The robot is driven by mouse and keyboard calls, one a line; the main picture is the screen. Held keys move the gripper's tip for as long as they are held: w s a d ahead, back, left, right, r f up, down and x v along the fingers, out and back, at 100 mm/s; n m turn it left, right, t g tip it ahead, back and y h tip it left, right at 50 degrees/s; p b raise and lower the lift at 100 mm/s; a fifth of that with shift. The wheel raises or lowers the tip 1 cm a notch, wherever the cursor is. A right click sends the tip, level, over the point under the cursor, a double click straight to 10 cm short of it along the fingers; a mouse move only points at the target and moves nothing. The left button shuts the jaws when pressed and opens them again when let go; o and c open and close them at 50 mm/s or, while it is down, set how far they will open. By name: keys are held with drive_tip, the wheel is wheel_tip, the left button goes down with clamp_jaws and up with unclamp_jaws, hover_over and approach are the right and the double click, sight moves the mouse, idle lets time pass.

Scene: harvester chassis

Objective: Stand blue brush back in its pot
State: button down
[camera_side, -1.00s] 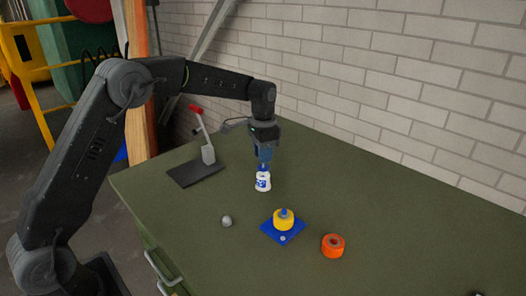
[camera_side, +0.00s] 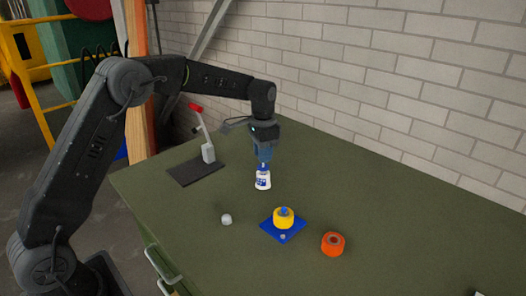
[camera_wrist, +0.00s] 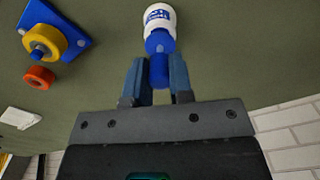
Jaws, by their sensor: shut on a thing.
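The blue brush (camera_wrist: 159,70) shows in the wrist view as a blue handle with a wider blue part beyond it. My gripper (camera_wrist: 158,60) is shut on the handle, one finger on each side. A white pot (camera_wrist: 160,17) with a blue label is directly beyond the blue part. In the side view my gripper (camera_side: 263,160) points down above the white pot (camera_side: 263,180), and a little blue shows between them. The brush and pot line up and look touching. The brush's lower end is hidden, so I cannot tell how deep it sits.
A blue plate (camera_side: 270,226) with a yellow ring (camera_side: 283,219) is nearer the front, with an orange ring (camera_side: 333,244) to its right. A small grey-white piece (camera_side: 227,219) lies to its left. A red-topped lever stand (camera_side: 190,173) stands at the left.

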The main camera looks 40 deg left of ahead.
drive_tip(key=shift+f, duration=0.25)
drive_tip(key=shift+f, duration=0.4)
drive_tip(key=shift+f, duration=0.1)
drive_tip(key=c, duration=0.9)
unclamp_jaws()
drive_tip(key=shift+r, duration=6.95)
